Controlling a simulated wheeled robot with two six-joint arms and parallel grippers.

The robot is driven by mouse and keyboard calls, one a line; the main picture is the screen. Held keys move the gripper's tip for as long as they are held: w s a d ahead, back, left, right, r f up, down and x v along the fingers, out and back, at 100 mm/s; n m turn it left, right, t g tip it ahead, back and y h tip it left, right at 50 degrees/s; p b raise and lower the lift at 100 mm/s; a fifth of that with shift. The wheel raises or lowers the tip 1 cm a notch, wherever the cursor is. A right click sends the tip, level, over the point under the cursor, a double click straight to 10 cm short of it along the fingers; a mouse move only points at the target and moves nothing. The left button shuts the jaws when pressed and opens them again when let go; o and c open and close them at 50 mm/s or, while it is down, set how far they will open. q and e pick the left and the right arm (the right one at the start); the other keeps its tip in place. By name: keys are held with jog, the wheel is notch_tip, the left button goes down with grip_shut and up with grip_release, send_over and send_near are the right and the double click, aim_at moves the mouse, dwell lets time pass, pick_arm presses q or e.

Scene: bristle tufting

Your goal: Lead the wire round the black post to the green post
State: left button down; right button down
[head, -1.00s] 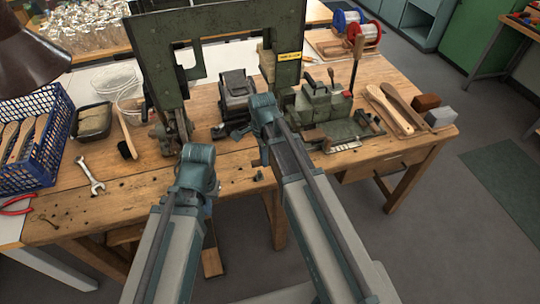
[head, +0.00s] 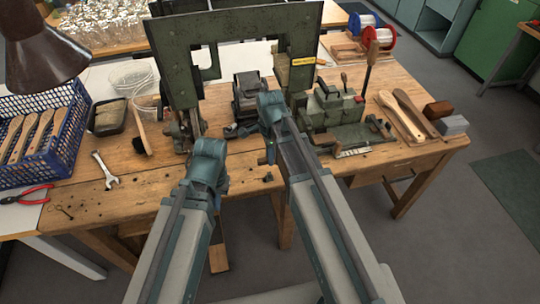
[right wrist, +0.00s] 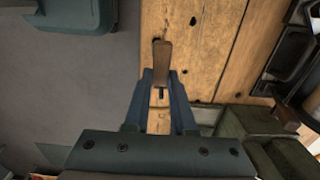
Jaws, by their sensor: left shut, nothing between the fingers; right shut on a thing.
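I cannot make out the wire, the black post or the green post in either view. My right gripper (right wrist: 162,98) is shut on a narrow brown piece (right wrist: 162,60) that looks like wood, with a small dark tip. In the right wrist view the piece lies between the fingers, over the workbench near its edge. In the head view my right gripper (head: 270,152) is mostly hidden by its own arm. My left gripper (head: 219,187) is shut and empty at the bench's front edge, its fingers largely hidden behind the wrist.
A green machine frame (head: 174,70) stands behind my arms on the workbench (head: 85,205). A green fixture (head: 330,110) is to the right. A blue crate (head: 65,130), a wrench (head: 106,172) and red pliers (head: 30,194) lie left. The front-left bench top is mostly clear.

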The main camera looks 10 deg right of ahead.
aim_at(259, 160)
jog(key=shift+a, duration=0.1)
jog(key=a, duration=0.1)
jog(key=a+f+b, duration=0.1)
jog(key=a, duration=0.1)
jog(key=shift+s+a+f, duration=0.1)
jog(key=shift+s+f, duration=0.05)
jog(key=shift+f, duration=0.1)
jog(key=shift+a, duration=0.15)
jog(key=shift+f+b, duration=2.05)
jog(key=shift+b, duration=0.25)
jog(key=shift+f+b, duration=0.4)
jog(key=shift+f+b, duration=1.05)
jog(key=shift+f+b, duration=0.5)
jog(key=shift+f, duration=0.05)
jog(key=c, duration=0.7)
grip_release()
jog(key=shift+o, duration=0.3)
